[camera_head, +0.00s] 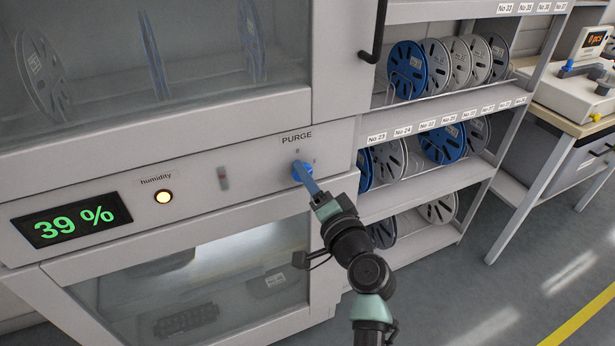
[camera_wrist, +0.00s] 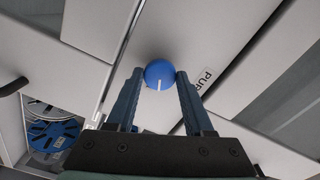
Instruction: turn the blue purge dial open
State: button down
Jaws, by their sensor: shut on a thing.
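The blue purge dial (camera_head: 302,174) sits on the cabinet's front panel, below the PURGE label (camera_head: 297,138). The dial also shows in the wrist view (camera_wrist: 159,73), with a white pointer line on its face directed toward the bottom of that picture. My gripper (camera_head: 306,172) reaches the dial from the lower right. In the wrist view its two fingers (camera_wrist: 160,78) stand on either side of the dial and are shut on it. Part of the dial is hidden behind the fingers in the head view.
A humidity display (camera_head: 72,221) reading 39 % and a lit lamp (camera_head: 163,197) are left on the same panel. A black door handle (camera_head: 376,35) juts out above right. Shelves with several reels (camera_head: 407,70) stand to the right. The floor (camera_head: 500,285) at lower right is clear.

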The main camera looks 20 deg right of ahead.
jog(key=m+p, duration=0.1)
jog(key=m, duration=0.3)
jog(key=shift+m, duration=0.4)
dwell(0.4)
jog(key=shift+c, duration=1.6)
grip_release()
jog(key=s, duration=1.3)
jog(key=shift+d, duration=0.25)
